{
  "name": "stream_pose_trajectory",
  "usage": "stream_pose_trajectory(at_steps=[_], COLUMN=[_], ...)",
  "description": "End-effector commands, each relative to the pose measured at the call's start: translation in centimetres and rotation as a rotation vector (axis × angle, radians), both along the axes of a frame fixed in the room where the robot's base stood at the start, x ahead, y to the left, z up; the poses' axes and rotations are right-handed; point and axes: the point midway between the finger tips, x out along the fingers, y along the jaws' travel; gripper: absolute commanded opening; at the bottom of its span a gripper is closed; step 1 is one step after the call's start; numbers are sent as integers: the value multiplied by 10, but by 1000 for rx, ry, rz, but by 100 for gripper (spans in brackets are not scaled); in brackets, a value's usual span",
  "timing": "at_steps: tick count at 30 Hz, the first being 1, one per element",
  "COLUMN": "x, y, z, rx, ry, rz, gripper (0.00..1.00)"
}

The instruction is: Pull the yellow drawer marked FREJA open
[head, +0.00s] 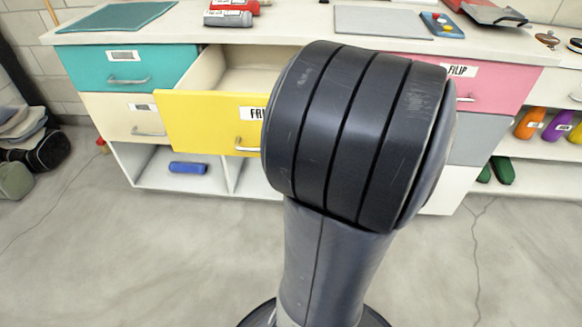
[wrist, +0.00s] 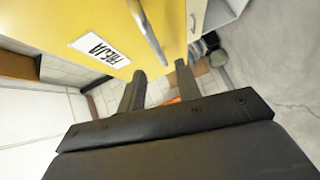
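The yellow drawer (head: 205,118) is pulled out of the cabinet in the head view, with its inside (head: 240,72) showing. Its label is partly hidden by my arm there. In the wrist view the yellow front (wrist: 75,30) carries the FREJA label (wrist: 100,50) and a metal handle (wrist: 150,32). The handle also shows in the head view (head: 247,146). My gripper (wrist: 160,70) has its two fingers apart near one end of the handle, with no clear grip on it. My arm hides the gripper in the head view.
A teal drawer (head: 130,68) and a cream drawer (head: 122,117) are shut at the left. A pink drawer (head: 490,82) marked FILIP is at the right. A blue roll (head: 188,168) lies on the lower shelf. The floor in front is clear, with bags (head: 38,140) at far left.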

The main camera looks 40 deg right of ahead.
Motion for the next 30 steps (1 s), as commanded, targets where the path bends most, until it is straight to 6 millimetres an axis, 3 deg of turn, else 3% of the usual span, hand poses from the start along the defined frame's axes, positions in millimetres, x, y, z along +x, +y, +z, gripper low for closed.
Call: stream_pose_trajectory(at_steps=[10,30], x=[-24,-26], y=[1,2], z=[4,4], rx=[-1,-1], ry=[1,0], rz=[-2,0], gripper=[32,32])
